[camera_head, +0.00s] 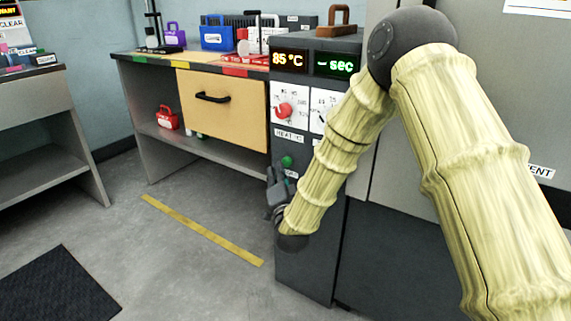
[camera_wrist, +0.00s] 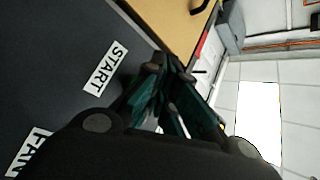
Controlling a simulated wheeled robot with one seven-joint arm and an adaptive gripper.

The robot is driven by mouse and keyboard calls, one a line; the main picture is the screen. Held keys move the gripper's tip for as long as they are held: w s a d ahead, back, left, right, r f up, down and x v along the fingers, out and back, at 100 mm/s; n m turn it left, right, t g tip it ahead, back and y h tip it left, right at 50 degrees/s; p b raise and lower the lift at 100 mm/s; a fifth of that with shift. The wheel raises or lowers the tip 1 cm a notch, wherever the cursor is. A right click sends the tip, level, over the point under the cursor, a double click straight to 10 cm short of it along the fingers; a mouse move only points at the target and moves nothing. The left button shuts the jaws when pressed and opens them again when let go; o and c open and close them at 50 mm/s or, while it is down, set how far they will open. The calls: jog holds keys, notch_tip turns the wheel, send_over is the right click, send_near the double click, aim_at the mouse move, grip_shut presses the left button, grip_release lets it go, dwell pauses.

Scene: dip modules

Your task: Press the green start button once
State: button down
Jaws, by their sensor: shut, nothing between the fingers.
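A round green button (camera_head: 287,161) sits on the front of the dark grey machine (camera_head: 310,240), below its dials. A small white label under it is partly hidden by my arm. In the wrist view a START label (camera_wrist: 104,68) is on the dark panel, left of my gripper. My gripper (camera_head: 271,176) is in front of the machine, just below and left of the green button. In the wrist view my gripper (camera_wrist: 168,72) is shut and empty. I cannot tell whether it touches anything.
The machine's displays (camera_head: 314,63) read 85 °C and "sec", above a red dial (camera_head: 285,110). A bench with a wooden drawer (camera_head: 222,108) stands to the left. A FAN label (camera_wrist: 28,150) is lower left in the wrist view. The floor left of the machine is clear.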

jog(key=shift+w+d, duration=0.1)
jog(key=shift+w, duration=0.05)
jog(key=shift+w+d, duration=0.15)
jog(key=shift+w, duration=0.05)
jog(key=shift+w+d, duration=0.35)
jog(key=shift+w, duration=0.15)
dwell(1.5)
jog(key=shift+s, duration=0.1)
jog(key=shift+s+a+p, duration=0.3)
jog(key=shift+s+a, duration=0.3)
jog(key=shift+s, duration=0.15)
dwell(0.3)
jog(key=s+a, duration=0.1)
jog(key=s, duration=0.1)
jog(key=s+a, duration=0.2)
jog(key=shift+p, duration=0.35)
dwell(0.6)
